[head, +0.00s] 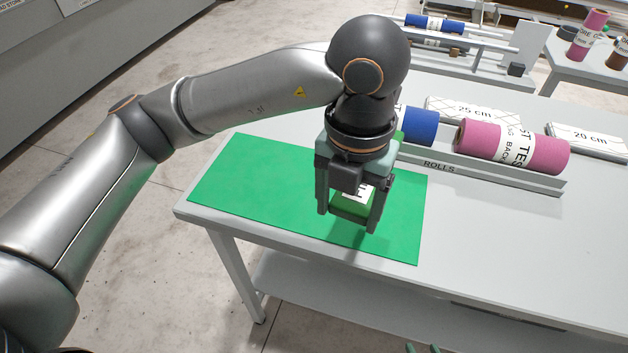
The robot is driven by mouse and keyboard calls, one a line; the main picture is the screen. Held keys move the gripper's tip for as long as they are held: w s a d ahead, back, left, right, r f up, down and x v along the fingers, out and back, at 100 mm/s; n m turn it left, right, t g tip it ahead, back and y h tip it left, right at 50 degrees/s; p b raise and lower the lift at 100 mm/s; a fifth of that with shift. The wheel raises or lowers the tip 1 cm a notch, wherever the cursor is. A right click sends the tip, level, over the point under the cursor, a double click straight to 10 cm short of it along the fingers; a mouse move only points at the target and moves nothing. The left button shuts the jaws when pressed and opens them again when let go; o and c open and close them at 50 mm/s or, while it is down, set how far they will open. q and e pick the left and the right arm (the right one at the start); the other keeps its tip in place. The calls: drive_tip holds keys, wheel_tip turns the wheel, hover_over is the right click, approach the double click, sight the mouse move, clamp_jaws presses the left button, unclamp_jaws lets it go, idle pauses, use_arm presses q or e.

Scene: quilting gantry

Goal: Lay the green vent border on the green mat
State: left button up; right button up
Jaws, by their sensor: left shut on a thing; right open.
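The green mat (260,175) lies flat on the left part of the grey-white table. My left gripper (348,215) reaches down over the mat's right half and is shut on a green piece with a white label, the green vent border (350,208). The fingers and wrist hide much of the piece. A shadow falls on the mat below it; I cannot tell whether it touches the mat.
A grey rack marked ROLLS (470,172) stands right of the mat, with a blue roll (421,126) and a pink roll (550,154). White 25 cm (472,108) and 20 cm (590,141) blocks lie behind. The table's front right is clear.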

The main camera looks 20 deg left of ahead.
use_arm(q)
drive_tip(key=shift+w+d+r+n, duration=0.15)
drive_tip(key=shift+r+n, duration=0.15)
drive_tip(key=shift+n, duration=0.3)
drive_tip(key=w+a+f, duration=0.3)
drive_tip(key=a+f, duration=0.1)
drive_tip(key=a, duration=0.5)
hover_over(279, 223)
drive_tip(key=d, duration=0.1)
drive_tip(key=f, duration=0.4)
drive_tip(key=shift+s+d+p, duration=0.1)
drive_tip(key=shift+s+p, duration=0.1)
drive_tip(key=shift+p, duration=0.1)
drive_tip(key=shift+w+a+f, duration=0.2)
drive_tip(key=shift+a+f, duration=0.3)
drive_tip(key=shift+f, duration=0.15)
drive_tip(key=shift+a+f, duration=0.2)
drive_tip(key=shift+f, duration=1.7)
drive_tip(key=o, duration=1.3)
wheel_tip(279, 223, up, 12)
drive_tip(key=shift+r, duration=0.15)
